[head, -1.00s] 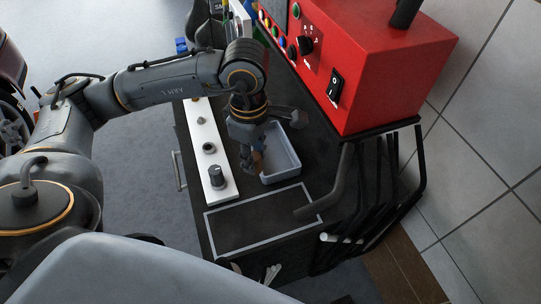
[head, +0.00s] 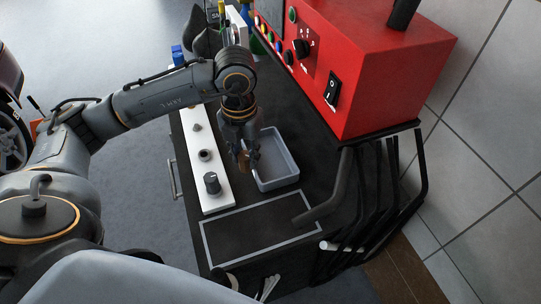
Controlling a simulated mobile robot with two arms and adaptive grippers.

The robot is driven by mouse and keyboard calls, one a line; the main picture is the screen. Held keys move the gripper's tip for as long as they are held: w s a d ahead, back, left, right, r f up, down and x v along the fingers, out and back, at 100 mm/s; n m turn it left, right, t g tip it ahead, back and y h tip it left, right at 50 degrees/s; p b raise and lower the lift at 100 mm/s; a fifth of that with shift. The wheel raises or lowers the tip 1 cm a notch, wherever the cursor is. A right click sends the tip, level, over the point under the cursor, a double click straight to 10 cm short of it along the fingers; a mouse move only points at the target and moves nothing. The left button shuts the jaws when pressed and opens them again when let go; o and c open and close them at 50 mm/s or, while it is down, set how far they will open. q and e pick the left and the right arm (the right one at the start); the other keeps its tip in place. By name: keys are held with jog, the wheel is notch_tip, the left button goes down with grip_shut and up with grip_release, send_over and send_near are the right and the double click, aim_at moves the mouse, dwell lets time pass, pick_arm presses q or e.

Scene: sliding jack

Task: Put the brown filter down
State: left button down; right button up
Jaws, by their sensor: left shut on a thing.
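My left gripper (head: 246,150) points down beside the left rim of a grey-blue tray (head: 279,181) on the black cart top. It is shut on the brown filter (head: 244,160), a small brown piece that shows between the fingers and is partly hidden by them. I cannot tell whether the filter touches anything below it. The tray looks empty where I can see into it. My right gripper is not in view.
A white strip (head: 217,202) with several grey round parts lies left of the gripper. A pale-outlined dark rectangle (head: 258,222) in front is bare. A red control box (head: 385,70) stands at the right, with black bent bars (head: 395,190) below it.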

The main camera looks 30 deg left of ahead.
pick_arm(q)
jog(key=w+f+p, duration=0.1)
jog(key=w+f, duration=0.1)
jog(key=w, duration=0.1)
jog(key=w+f+p, duration=0.1)
jog(key=w+f, duration=0.2)
jog(key=w, duration=0.1)
jog(key=w+d+f+p, duration=0.1)
jog(key=w+f, duration=0.2)
jog(key=w, duration=0.1)
jog(key=shift+d+f, duration=0.1)
jog(key=shift+f, duration=0.1)
jog(key=shift+w+f, duration=0.2)
jog(key=shift+f, duration=0.15)
notch_tip(320, 180, down, 2)
jog(key=shift+f+p, duration=0.1)
jog(key=shift+p, duration=0.7)
jog(key=shift+f, duration=0.25)
jog(key=shift+f, duration=0.1)
